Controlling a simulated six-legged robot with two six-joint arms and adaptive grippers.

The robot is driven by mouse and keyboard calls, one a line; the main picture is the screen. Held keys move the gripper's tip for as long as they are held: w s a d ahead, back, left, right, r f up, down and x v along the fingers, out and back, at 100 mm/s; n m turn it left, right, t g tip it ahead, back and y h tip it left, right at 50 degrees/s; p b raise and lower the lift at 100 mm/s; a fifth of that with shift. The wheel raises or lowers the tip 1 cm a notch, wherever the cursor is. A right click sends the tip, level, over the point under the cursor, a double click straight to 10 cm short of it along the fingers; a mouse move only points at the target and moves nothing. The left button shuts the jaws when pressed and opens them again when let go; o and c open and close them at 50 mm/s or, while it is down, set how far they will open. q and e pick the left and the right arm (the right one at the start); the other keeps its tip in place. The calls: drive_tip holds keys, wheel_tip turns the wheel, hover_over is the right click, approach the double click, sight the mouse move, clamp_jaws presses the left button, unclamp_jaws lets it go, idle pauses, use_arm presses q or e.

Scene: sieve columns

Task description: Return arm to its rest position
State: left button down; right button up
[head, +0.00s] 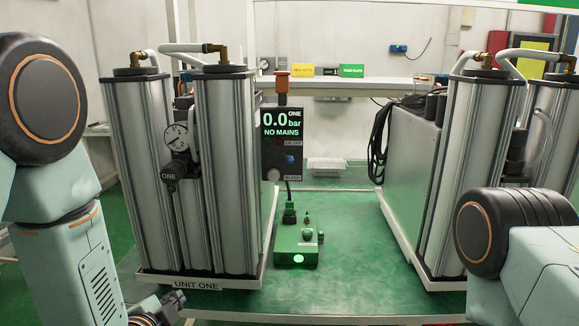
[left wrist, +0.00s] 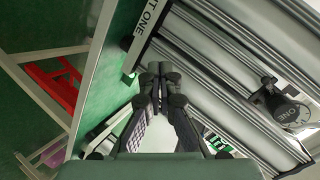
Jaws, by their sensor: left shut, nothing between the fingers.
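My left arm (head: 75,265) comes down the left side of the head view. Its gripper (head: 172,305) shows only in part at the bottom edge, in front of the base of unit one (head: 225,180). In the left wrist view the gripper's dark fingers (left wrist: 160,72) are together at the tips, with nothing between them. Unit one's silver columns (left wrist: 225,55) and its base label (left wrist: 145,35) lie beyond the fingers. I cannot tell the exact gap to them. My right arm (head: 520,250) shows at the lower right; its gripper is out of view.
Unit one carries a gauge (head: 177,136) and a display panel (head: 283,140) reading 0.0 bar, NO MAINS. A green box (head: 296,246) with a lit button stands right of it. Another column unit (head: 470,160) stands at right. Green surface between them is mostly clear.

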use_arm(q)
drive_tip(key=s+f+n+g+b, duration=0.1)
drive_tip(key=s+f+n+g, duration=0.3)
drive_tip(key=s+f, duration=0.4)
drive_tip(key=s+f+n+g+b, duration=0.1)
drive_tip(key=s+f+n+g, duration=0.3)
drive_tip(key=s+f, duration=0.4)
drive_tip(key=s+f+n+g+b, duration=0.1)
drive_tip(key=s+f+n+g, duration=0.3)
drive_tip(key=s+f, duration=0.5)
drive_tip(key=s, duration=0.8)
drive_tip(key=shift+s+a+g, duration=0.15)
drive_tip(key=shift+s+g, duration=0.25)
